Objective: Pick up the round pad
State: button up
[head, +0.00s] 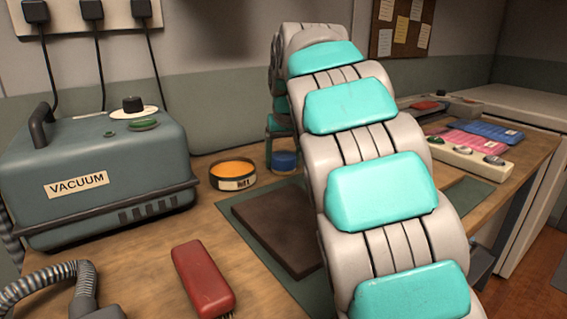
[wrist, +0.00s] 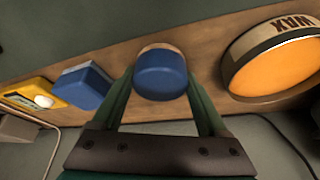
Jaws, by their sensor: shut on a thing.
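The round pad (wrist: 161,82) is a short blue cylinder with a tan rim along its far edge. In the wrist view it sits between the two dark green fingers of my gripper (wrist: 162,72), which are shut on it from both sides. In the head view the blue pad (head: 285,162) shows below my gripper (head: 282,150), beside the wax tin and behind the dark board. My arm hides part of the gripper there. I cannot tell whether the pad touches the bench.
An open tin of orange wax (head: 232,174) stands just left of the pad. A grey vacuum unit (head: 100,175), a red brush (head: 203,280) and a dark board (head: 285,228) are on the bench. The wrist view shows a blue block (wrist: 84,86) and a yellow item (wrist: 38,92).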

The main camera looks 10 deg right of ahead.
aim_at(283, 153)
jog(key=c, duration=0.6)
jog(key=shift+r, duration=0.15)
jog(key=shift+r, duration=1.6)
jog(key=shift+s, duration=0.1)
jog(key=s, duration=0.5)
jog(key=s+d+r+b, duration=0.1)
jog(key=s, duration=0.4)
jog(key=s+b, duration=0.1)
jog(key=s, duration=0.4)
jog(key=shift+s+d+r, duration=0.15)
jog(key=shift+s+r, duration=0.15)
jog(key=shift+s, duration=0.1)
jog(key=o, duration=1)
jog(key=shift+c, duration=0.2)
jog(key=c, duration=0.6)
